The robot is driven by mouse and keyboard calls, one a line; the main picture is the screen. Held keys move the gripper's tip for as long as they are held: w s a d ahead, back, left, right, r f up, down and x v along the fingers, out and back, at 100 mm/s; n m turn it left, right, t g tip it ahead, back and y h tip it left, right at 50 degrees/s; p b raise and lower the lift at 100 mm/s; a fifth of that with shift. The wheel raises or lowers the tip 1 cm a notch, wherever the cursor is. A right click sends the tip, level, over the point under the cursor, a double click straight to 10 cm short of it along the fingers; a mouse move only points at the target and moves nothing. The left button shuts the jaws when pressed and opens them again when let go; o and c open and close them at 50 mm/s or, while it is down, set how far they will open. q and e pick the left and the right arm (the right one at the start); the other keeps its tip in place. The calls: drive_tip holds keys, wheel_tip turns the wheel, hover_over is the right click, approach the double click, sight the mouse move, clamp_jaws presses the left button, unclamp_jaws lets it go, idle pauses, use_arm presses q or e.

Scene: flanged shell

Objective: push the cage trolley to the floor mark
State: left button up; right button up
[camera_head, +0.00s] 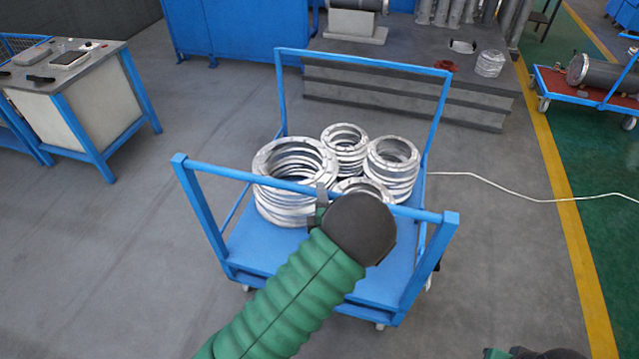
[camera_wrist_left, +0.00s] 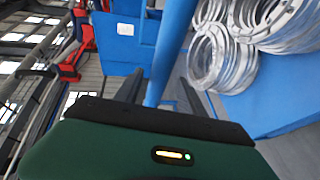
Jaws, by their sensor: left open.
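The blue cage trolley (camera_head: 285,258) stands in the middle of the head view, with a raised bar at its near and far ends. It carries several stacks of silver flanged rings (camera_head: 282,208). My left gripper (camera_head: 320,197) is at the middle of the near bar. In the left wrist view its two dark fingers (camera_wrist_left: 158,92) are apart, with a blue bar of the trolley between them; I cannot tell whether they touch it. The dark wrist hides part of the bar and deck. Only a scrap of my right arm shows at the bottom edge. I cannot identify a separate floor mark.
A yellow floor line (camera_head: 556,185) runs down the right side, with green floor beyond. A grey stepped platform (camera_head: 400,95) stands close behind the trolley. A workbench (camera_head: 75,110) is at left, a red cart (camera_head: 570,88) at far right. A white cable (camera_head: 500,190) crosses the floor.

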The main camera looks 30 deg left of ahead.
use_arm(q)
drive_tip(key=shift+x, duration=2.8)
drive_tip(key=shift+s, duration=0.15)
clamp_jaws()
drive_tip(key=shift+s+f, duration=0.1)
drive_tip(key=shift+f, duration=0.05)
